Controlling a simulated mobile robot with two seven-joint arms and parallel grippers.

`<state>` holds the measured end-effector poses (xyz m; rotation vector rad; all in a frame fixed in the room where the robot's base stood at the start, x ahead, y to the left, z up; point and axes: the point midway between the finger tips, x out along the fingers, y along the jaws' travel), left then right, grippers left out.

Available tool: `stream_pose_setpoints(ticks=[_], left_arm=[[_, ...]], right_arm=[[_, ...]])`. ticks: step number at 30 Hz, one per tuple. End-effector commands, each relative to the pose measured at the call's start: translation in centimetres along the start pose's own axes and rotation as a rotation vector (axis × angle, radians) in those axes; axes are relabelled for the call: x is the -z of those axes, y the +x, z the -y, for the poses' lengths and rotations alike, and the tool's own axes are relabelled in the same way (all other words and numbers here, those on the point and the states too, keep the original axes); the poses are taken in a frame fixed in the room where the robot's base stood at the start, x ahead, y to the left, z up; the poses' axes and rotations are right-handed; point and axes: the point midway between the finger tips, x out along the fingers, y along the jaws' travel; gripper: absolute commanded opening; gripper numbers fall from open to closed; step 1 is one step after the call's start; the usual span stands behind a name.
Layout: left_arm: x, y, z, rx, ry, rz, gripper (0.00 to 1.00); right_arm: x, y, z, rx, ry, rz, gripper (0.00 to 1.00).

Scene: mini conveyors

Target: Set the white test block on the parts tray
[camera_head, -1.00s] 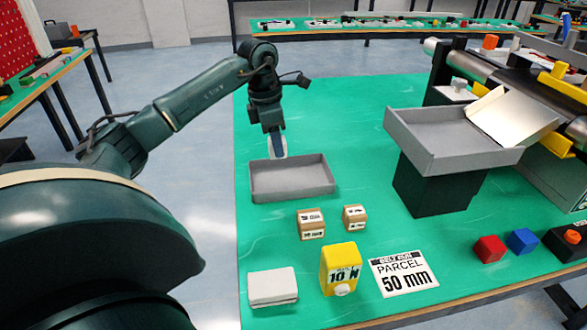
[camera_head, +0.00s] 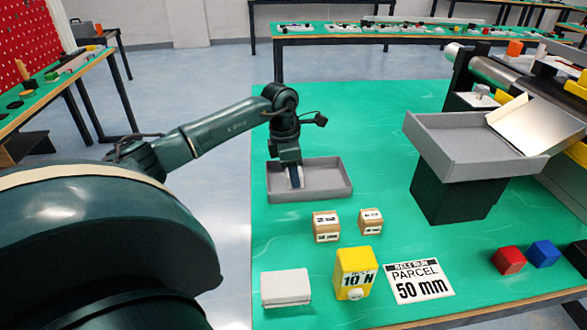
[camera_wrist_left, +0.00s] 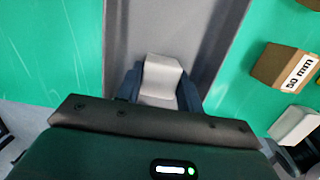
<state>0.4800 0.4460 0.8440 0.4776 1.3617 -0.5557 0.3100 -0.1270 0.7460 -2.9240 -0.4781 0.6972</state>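The grey parts tray (camera_head: 312,196) lies on the green table in the head view, and its floor fills the upper middle of the left wrist view (camera_wrist_left: 170,28). My left gripper (camera_head: 296,180) points down inside the tray's outline. In the left wrist view its dark blue fingers (camera_wrist_left: 160,92) flank the white test block (camera_wrist_left: 162,76) on both sides and are shut on it. The block hardly shows in the head view. I cannot tell whether its underside touches the tray floor. My right gripper is not in view.
Two cardboard cubes (camera_head: 326,226) (camera_head: 370,221), a yellow block (camera_head: 354,272) and a white box (camera_head: 286,287) stand in front of the tray. A raised grey bin (camera_head: 470,160) on a black stand is at right.

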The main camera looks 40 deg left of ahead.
Motion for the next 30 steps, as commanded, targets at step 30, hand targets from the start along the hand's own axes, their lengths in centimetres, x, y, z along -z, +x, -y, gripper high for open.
stream_pose_setpoints(ticks=[30], left_arm=[[-0.1, -9.1, -0.1, -0.004, 0.000, 0.003, 0.58]], right_arm=[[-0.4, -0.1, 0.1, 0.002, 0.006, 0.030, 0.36]])
